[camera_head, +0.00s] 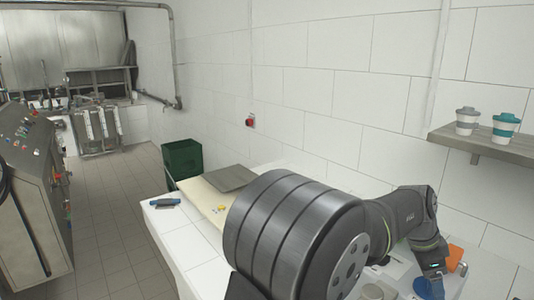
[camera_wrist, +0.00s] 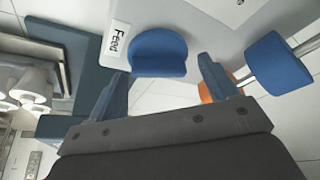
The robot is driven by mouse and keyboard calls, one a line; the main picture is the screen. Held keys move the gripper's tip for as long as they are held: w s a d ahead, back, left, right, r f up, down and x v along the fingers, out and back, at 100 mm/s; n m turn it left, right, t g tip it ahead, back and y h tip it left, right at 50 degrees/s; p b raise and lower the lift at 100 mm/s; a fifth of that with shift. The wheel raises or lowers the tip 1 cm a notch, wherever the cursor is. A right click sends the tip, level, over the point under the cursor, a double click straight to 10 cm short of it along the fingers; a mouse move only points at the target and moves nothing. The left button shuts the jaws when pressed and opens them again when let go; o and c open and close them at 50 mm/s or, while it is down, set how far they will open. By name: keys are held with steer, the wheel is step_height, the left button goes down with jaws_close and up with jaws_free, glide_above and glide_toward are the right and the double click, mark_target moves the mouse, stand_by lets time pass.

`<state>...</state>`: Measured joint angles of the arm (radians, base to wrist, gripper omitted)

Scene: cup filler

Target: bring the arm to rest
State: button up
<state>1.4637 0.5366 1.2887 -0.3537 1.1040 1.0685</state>
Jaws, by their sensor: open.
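My arm (camera_head: 300,235) reaches across the white tiled counter toward the right, and its wrist bends down at the right. My gripper (camera_wrist: 162,72) is open in the wrist view, with its two blue-grey fingers apart and nothing held between them. A rounded blue part (camera_wrist: 158,50) beside a white label reading "Feed" (camera_wrist: 118,40) shows beyond and between the fingertips. I cannot tell how far it is from them. An orange thing shows behind the right finger in the wrist view and beside my wrist in the head view (camera_head: 454,257).
Two lidded cups (camera_head: 466,120) (camera_head: 505,128) stand on a wall shelf (camera_head: 475,147) at right. A blue cylinder (camera_wrist: 278,62) on a metal rod is right of my fingers. A dark green crate (camera_head: 181,158) stands beyond the counter. A control cabinet (camera_head: 30,185) stands at left, with clear floor between.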

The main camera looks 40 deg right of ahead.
steer(key=n, duration=0.2)
steer(key=n+t+h, duration=0.1)
steer(key=n, duration=0.1)
steer(key=shift+s+a+n+t, duration=0.1)
steer(key=shift+s+n+t, duration=0.05)
steer(key=shift+n+t, duration=0.2)
steer(key=shift+s+n+t+h, duration=0.15)
steer(key=shift+n+t, duration=0.3)
steer(key=shift+n, duration=0.75)
steer(key=shift+n+t+h, duration=0.15)
steer(key=shift+n+t, duration=0.25)
steer(key=shift+n, duration=0.75)
steer(key=shift+a+r, duration=0.15)
steer(key=shift+r, duration=0.3)
steer(key=c, duration=1)
step_height(320, 180, up, 16)
steer(key=d+n+y, duration=0.1)
steer(key=n+y, duration=0.3)
steer(key=y, duration=0.1)
step_height(320, 180, down, 17)
steer(key=shift+r, duration=0.1)
